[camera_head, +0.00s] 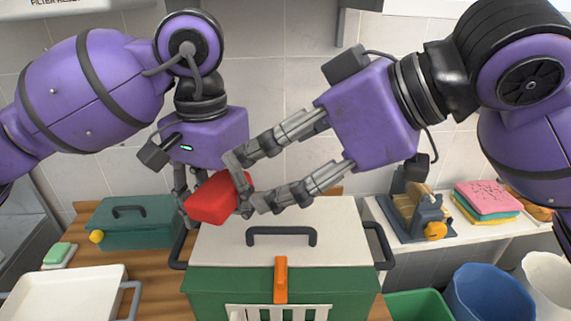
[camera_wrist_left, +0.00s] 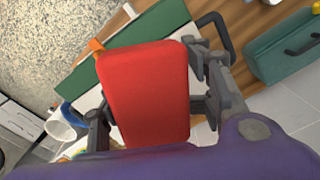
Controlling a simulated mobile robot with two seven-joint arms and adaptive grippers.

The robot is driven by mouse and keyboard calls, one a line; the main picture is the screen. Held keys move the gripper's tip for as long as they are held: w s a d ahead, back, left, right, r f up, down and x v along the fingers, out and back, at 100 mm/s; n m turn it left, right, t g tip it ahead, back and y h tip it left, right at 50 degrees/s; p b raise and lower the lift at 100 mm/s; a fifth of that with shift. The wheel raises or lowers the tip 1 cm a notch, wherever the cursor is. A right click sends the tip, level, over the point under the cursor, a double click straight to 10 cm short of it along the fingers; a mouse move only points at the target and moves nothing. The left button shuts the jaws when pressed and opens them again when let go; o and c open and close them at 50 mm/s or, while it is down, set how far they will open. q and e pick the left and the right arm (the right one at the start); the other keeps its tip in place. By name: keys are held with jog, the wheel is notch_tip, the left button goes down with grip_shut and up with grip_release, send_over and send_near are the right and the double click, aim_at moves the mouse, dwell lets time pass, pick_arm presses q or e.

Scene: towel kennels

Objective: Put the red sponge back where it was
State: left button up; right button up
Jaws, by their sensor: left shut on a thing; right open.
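The red sponge (camera_head: 213,199) is a rounded block, tilted, held up above the left part of the cream lid of the green box. My left gripper (camera_head: 217,208) points down and is shut on it. In the left wrist view the sponge (camera_wrist_left: 145,92) sits between the fingers and fills the middle. My right gripper (camera_head: 243,182) reaches in from the right with its fingers spread open. Its fingertips are close to the sponge's right side; I cannot tell whether they touch it.
The green box (camera_head: 225,279) has a closed lid, dark handles and an orange latch (camera_head: 281,280). A teal toolbox (camera_head: 140,228) and white tray (camera_head: 66,290) are at left. At right are stacked cloths (camera_head: 486,200), a grey-blue device (camera_head: 415,214), a blue bin (camera_head: 487,296) and a green bin (camera_head: 418,305).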

aim_at(220, 195)
jog(key=a+f, duration=0.2)
jog(key=f, duration=0.1)
jog(key=w+a+f+h, duration=0.1)
jog(key=a+f, duration=0.1)
jog(key=w+a+f+h, duration=0.1)
jog(key=a+f, duration=0.1)
jog(key=f, duration=0.1)
jog(key=shift+a+f, duration=0.25)
jog(key=shift+f, duration=0.05)
jog(key=shift+s, duration=0.1)
jog(key=shift+c, duration=0.2)
jog(key=shift+d, duration=0.1)
jog(key=c, duration=1.1)
pick_arm(q)
jog(key=o, duration=2)
pick_arm(e)
jog(key=shift+c, duration=0.3)
pick_arm(q)
jog(key=shift+r, duration=0.1)
